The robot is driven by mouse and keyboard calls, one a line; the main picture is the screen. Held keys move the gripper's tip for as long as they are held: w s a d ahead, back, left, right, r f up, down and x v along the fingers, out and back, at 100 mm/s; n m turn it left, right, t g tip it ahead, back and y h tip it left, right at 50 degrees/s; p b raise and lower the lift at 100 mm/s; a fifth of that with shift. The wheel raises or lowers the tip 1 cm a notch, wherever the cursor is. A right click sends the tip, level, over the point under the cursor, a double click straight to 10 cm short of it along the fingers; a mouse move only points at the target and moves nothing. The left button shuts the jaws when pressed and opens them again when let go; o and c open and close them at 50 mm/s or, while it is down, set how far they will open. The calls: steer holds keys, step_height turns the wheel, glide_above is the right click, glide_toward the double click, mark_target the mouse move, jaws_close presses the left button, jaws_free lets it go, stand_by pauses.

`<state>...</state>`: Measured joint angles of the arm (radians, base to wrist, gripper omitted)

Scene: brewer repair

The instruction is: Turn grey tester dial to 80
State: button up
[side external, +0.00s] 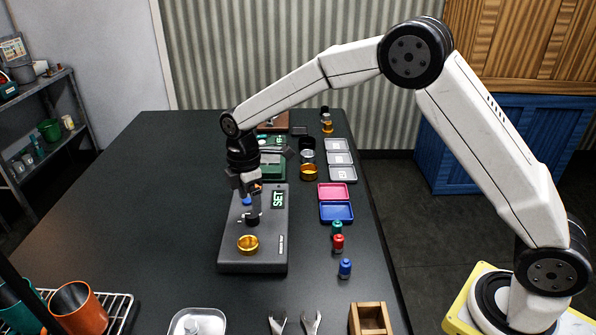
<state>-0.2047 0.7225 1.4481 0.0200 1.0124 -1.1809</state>
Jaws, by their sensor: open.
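The grey tester (270,252) lies flat on the dark table, left of the picture's middle. Its small green display (278,199) reads "SET". A gold ring or cup (248,245) sits on the tester's near part. A small blue part (246,201) shows beside the gripper.
Pink (333,191) and blue (336,212) trays lie to the right. Green, red (338,243) and blue (345,268) small bottles stand nearer. A green device (271,171) is behind the tester. Pliers (311,322), a wooden box (370,318) and a metal tray (197,321) line the front.

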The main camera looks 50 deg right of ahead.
mark_target(251, 214)
steer(key=shift+s+f, duration=0.15)
steer(key=shift+f, duration=1.95)
jaws_close()
